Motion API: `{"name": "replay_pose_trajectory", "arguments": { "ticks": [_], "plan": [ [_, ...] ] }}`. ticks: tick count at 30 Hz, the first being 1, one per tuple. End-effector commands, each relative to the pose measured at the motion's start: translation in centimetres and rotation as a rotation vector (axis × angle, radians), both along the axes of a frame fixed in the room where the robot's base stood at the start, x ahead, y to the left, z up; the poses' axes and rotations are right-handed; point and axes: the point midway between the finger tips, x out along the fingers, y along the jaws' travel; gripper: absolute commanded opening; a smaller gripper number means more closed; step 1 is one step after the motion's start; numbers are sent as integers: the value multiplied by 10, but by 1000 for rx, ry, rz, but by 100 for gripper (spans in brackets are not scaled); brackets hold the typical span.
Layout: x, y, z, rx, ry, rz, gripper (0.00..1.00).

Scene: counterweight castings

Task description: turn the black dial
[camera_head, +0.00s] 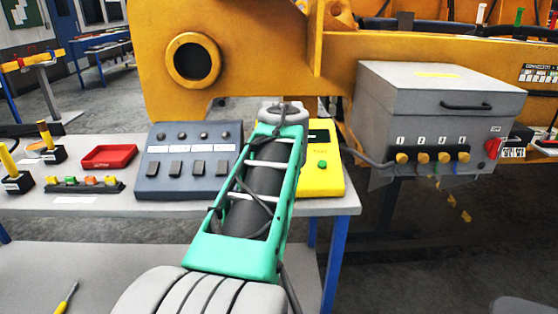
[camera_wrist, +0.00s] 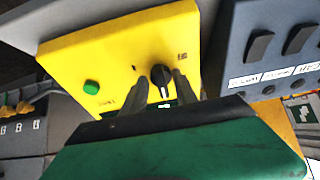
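The black dial (camera_wrist: 161,76), with a white mark on it, sits on the face of a yellow box (camera_wrist: 110,55). In the wrist view my gripper (camera_wrist: 160,78) is open, with one dark finger on each side of the dial. Gaps show between the fingers and the dial, and I cannot tell how far the tips are from the box face. The yellow box (camera_head: 322,185) also stands at the right end of the bench in the head view. There my green arm hides the dial and the gripper's fingers.
A green button (camera_wrist: 91,87) is on the same yellow box. A dark switch panel (camera_head: 185,165) stands close on its left in the head view. A red tray (camera_head: 109,156) lies farther left. A grey box with yellow knobs (camera_head: 430,110) and an orange machine (camera_head: 230,50) are behind.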

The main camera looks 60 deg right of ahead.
Motion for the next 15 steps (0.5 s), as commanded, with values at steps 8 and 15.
{"name": "replay_pose_trajectory", "arguments": {
  "ticks": [8,15],
  "plan": [
    [-17,30,37,-3,-1,-2,35],
    [-26,47,54,1,2,-2,35]
  ]
}}
